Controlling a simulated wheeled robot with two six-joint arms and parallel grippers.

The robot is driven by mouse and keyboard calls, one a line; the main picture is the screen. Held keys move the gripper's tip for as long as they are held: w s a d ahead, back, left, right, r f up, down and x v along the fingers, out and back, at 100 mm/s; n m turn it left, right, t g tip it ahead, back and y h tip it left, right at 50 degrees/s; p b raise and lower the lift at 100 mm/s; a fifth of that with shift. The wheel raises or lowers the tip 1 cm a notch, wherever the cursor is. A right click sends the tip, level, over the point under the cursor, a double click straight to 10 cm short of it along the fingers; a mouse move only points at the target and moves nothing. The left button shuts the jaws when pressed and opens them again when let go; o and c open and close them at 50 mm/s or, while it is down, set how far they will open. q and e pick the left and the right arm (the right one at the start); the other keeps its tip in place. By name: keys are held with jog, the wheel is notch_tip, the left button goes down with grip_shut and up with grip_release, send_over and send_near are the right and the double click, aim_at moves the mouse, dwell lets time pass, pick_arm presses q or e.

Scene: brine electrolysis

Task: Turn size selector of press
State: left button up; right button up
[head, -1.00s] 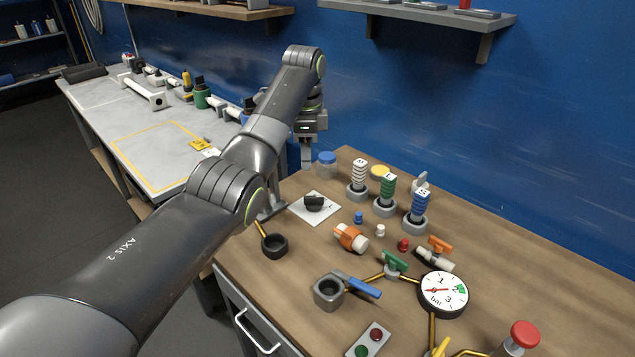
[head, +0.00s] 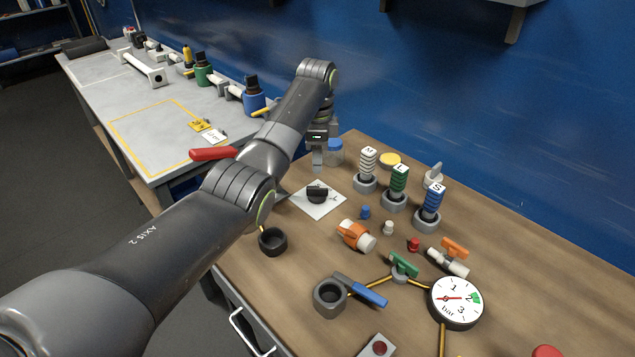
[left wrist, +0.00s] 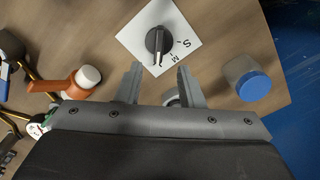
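The size selector is a black knob (head: 317,194) with a raised grip on a white square plate (head: 326,207), lying on the wooden table. In the left wrist view the knob (left wrist: 157,40) is ahead of my fingers, its grip pointing toward the gripper. The letters S and M show on the plate to its right; I cannot tell whether more letters are hidden. My left gripper (left wrist: 158,72) is open and empty. In the head view the gripper (head: 318,168) is pointing down behind the plate, apart from the knob. My right gripper is in neither view.
Spring-like posts marked M, L and S (head: 429,203) stand right of the plate. A blue-lidded jar (head: 335,152) is close to the left gripper. An orange-and-white fitting (head: 355,236), a black ring (head: 272,242) and a gauge (head: 456,302) are nearer.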

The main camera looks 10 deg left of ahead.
aim_at(317, 187)
pick_arm(q)
notch_tip(317, 187, down, 8)
jog(key=shift+s+f, duration=0.1)
dwell(0.4)
grip_shut()
